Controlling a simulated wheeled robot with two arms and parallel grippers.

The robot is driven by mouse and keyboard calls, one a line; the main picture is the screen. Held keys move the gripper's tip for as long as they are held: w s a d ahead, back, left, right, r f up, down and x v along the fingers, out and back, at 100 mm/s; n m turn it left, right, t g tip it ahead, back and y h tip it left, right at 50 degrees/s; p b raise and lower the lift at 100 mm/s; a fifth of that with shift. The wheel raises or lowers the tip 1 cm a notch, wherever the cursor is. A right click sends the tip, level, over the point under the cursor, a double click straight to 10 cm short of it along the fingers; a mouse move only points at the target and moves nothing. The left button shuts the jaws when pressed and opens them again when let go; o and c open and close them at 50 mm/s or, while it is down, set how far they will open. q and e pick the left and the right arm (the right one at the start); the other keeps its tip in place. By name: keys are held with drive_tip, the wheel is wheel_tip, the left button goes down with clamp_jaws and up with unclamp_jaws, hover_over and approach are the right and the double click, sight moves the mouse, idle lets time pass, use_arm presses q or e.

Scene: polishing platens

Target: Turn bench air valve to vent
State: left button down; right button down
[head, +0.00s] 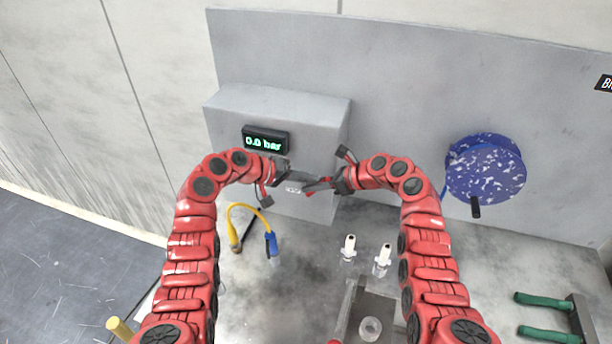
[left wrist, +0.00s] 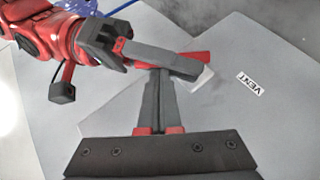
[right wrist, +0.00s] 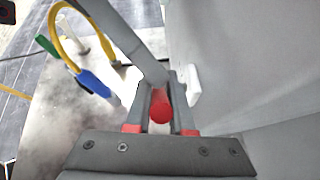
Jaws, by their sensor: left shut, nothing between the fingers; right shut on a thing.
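The valve's red handle (left wrist: 197,57) shows in the left wrist view at the grey bench box (head: 285,108), mostly covered by my right gripper. My right gripper (head: 322,185) is shut on the handle, whose red round end (right wrist: 160,107) sits between the fingers in the right wrist view. A white piece (right wrist: 194,85) lies beside it against the box face. A "VENT" label (left wrist: 249,84) is upside down in the left wrist view, apart from the handle. My left gripper (left wrist: 160,72) is shut and empty, close to the right gripper's fingers. In the head view the grippers hide most of the valve.
A yellow hose (head: 247,207) with a blue end (head: 271,246) stands below.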

drive_tip(key=shift+s+f, duration=0.1)
drive_tip(key=shift+f, duration=0.05)
use_arm(q)
drive_tip(key=shift+s+d+f, duration=0.35)
drive_tip(key=shift+d, duration=0.2)
use_arm(e)
drive_tip(key=shift+a, duration=0.15)
drive_tip(key=c, duration=1.1)
unclamp_jaws()
use_arm(q)
drive_tip(key=shift+d, duration=0.15)
use_arm(e)
drive_tip(key=shift+r, duration=0.2)
